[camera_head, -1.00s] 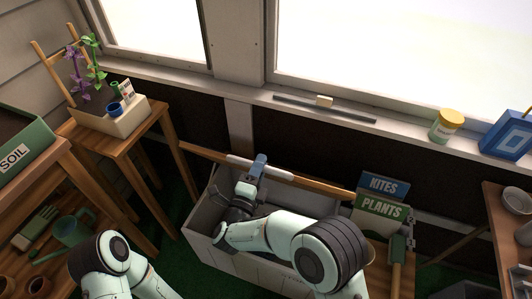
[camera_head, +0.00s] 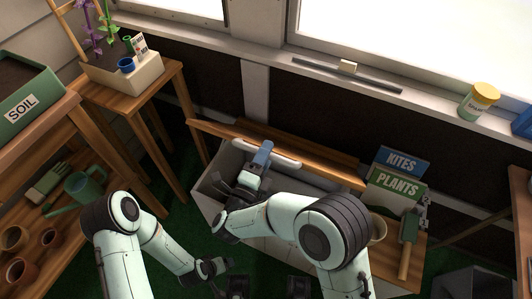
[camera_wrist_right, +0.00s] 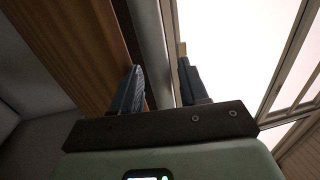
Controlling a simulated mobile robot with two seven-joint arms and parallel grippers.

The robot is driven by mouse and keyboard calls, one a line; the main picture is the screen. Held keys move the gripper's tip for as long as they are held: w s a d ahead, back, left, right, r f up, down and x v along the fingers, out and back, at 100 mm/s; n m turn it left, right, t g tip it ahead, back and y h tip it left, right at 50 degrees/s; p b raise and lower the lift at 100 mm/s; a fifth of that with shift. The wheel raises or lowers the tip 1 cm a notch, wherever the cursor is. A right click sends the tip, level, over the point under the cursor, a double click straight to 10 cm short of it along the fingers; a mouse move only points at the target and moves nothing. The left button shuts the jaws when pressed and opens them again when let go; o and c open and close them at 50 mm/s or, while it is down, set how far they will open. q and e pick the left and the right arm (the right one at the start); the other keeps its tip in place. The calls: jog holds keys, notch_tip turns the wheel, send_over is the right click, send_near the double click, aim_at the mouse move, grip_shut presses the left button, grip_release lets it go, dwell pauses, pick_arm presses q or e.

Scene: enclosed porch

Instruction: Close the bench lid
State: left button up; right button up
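The bench (camera_head: 208,205) is a pale box below the window, and its inside shows. Its wooden lid (camera_head: 325,172) stands partly open, tilted, with a long light bar handle (camera_head: 283,158) along it. My right gripper (camera_head: 261,157) is at this handle. In the right wrist view, the right gripper's (camera_wrist_right: 162,88) two fingers are apart, with the grey handle (camera_wrist_right: 150,40) running between them; firm contact is not clear. The lid's wood (camera_wrist_right: 75,45) shows left of it. My left gripper (camera_head: 213,268) is low in front of the bench, away from the lid; its fingers are unclear.
A side table (camera_head: 168,83) with a planter stands left. A SOIL box (camera_head: 22,108) is on the left shelf.

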jog(key=v, duration=1.3)
jog(key=shift+s, duration=0.2)
jog(key=shift+a, duration=0.15)
